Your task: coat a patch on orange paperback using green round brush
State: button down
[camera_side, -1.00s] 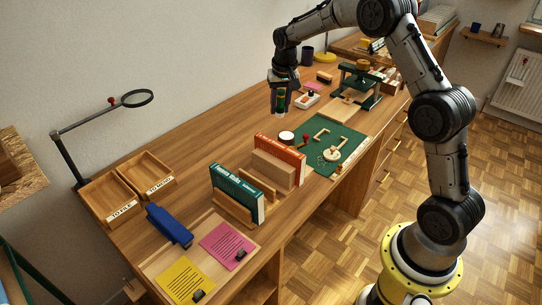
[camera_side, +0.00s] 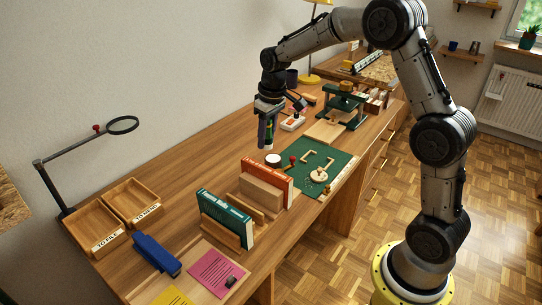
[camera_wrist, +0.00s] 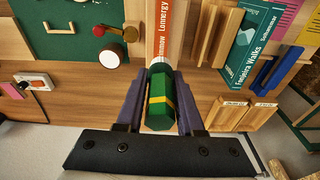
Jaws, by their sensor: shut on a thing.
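The orange paperback (camera_side: 267,172) stands upright on the desk, spine up, leaning by a wooden block; part of its spine also shows in the wrist view (camera_wrist: 166,22). My gripper (camera_side: 267,143) points down just behind and above the book's left end. In the wrist view it is shut on the green round brush (camera_wrist: 157,103), a green handle with a yellow band. The brush's far end is pale and lies in line with the book's end in that view; I cannot tell whether they touch. The bristles are not clearly visible.
A white-topped round jar (camera_side: 273,160) stands close to the gripper, by the green cutting mat (camera_side: 318,180). A teal book (camera_side: 226,215) stands to the front left. A blue stapler (camera_side: 156,254) and wooden trays (camera_side: 95,228) are further left.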

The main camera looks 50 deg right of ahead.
jog(key=shift+w+d+f, duration=0.3)
jog(key=shift+w+f, duration=0.05)
jog(key=shift+f, duration=0.9)
jog(key=shift+w+d+f, duration=0.35)
jog(key=shift+w+f, duration=0.05)
jog(key=shift+f, duration=0.8)
jog(key=shift+w+d+f, duration=0.3)
jog(key=shift+w+f, duration=0.05)
jog(key=shift+f, duration=0.9)
jog(key=shift+a+f, duration=0.1)
jog(key=shift+a, duration=1.85)
jog(key=shift+s, duration=0.6)
jog(key=shift+d, duration=1.9)
jog(key=shift+s+d, duration=0.1)
jog(key=shift+s, duration=0.1)
jog(key=shift+s+a, duration=0.35)
jog(key=shift+a, duration=1.7)
jog(key=shift+s, duration=0.65)
jog(key=shift+d, duration=2.05)
notch_tip(320, 180, up, 8)
